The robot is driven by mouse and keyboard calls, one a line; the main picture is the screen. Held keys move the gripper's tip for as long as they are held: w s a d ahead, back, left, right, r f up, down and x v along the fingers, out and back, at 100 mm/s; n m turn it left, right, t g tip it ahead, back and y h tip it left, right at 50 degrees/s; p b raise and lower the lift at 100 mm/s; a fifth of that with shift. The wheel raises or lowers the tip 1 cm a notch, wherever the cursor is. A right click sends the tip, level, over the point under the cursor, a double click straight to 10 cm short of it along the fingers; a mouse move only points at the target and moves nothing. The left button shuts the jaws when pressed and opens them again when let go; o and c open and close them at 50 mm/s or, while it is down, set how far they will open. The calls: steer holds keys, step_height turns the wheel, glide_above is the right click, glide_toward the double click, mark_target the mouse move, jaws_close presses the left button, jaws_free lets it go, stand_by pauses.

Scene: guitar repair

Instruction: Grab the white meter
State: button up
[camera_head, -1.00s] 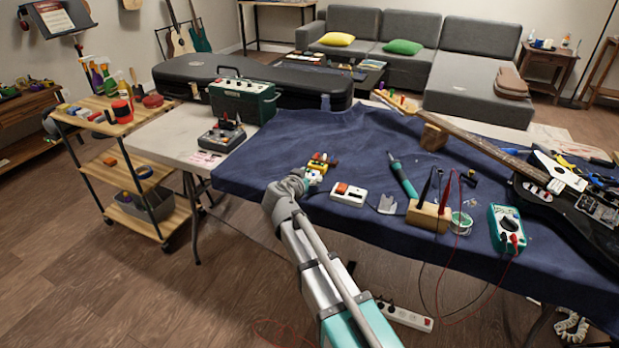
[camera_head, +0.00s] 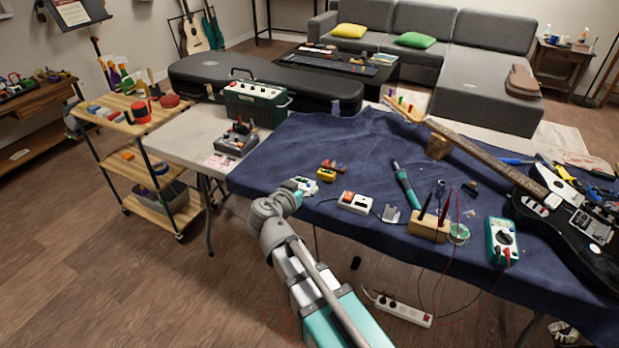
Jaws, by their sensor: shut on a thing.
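My gripper (camera_head: 299,187) is at the near left edge of the blue-covered table. It is shut on a small white device (camera_head: 307,185), which I take to be the white meter. The fingers and wrist hide part of it, and its face is too small to read. I cannot tell whether it touches the cloth. A yellow box (camera_head: 326,174) with dark and red parts on top stands just behind and right of it. A teal-and-white multimeter (camera_head: 501,241) lies farther right on the table, apart from my gripper.
A white box with a red button (camera_head: 355,202) lies right of my gripper. A soldering iron (camera_head: 405,186), a wooden block with probes (camera_head: 429,223) and a black guitar (camera_head: 570,232) lie farther right. A grey side table (camera_head: 180,143) and wooden shelf cart (camera_head: 120,125) stand left.

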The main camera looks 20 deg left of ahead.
steer(key=shift+v, duration=0.8)
